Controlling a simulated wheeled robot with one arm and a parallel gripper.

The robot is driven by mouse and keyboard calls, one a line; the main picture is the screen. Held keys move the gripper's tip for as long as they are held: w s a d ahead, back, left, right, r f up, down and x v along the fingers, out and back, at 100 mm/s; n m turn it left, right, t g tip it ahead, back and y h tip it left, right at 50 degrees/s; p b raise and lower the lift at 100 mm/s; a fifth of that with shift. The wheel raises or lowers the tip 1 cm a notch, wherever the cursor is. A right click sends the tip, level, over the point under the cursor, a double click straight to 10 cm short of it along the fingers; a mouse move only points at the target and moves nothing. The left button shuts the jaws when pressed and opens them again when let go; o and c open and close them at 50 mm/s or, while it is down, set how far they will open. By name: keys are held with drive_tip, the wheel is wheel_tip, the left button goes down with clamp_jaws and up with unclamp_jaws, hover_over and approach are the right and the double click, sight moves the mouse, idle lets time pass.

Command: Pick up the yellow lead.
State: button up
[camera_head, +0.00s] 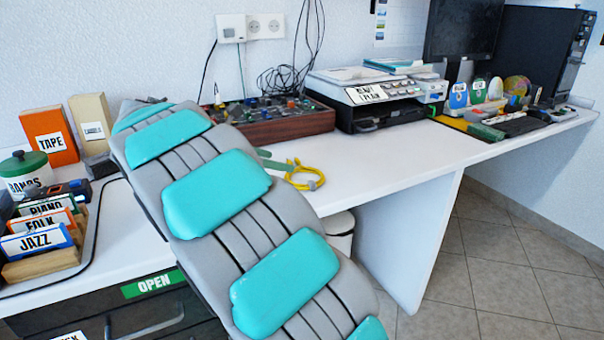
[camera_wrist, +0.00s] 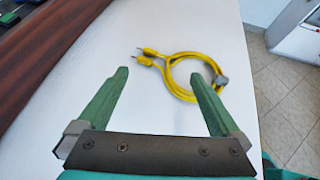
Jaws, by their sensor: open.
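The yellow lead (camera_wrist: 177,88) lies coiled on the white desk, with its two plug ends pointing left and a grey clip on the right of the loop. It also shows in the head view as a yellow loop (camera_head: 291,183), just right of my arm. My gripper (camera_wrist: 160,85) has two green fingers, spread wide and empty. In the head view my arm hides most of the gripper; one green finger shows beside the lead.
A wooden-sided mixer (camera_head: 283,125) stands behind the lead, with a printer (camera_head: 372,95) to its right. The white desk (camera_head: 400,160) is clear right of the lead up to its front edge.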

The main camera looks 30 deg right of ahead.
sight(301, 171)
drive_tip(key=x, duration=0.4)
drive_tip(key=shift+d+f, duration=0.2)
drive_tip(key=shift+c, duration=0.4)
clamp_jaws()
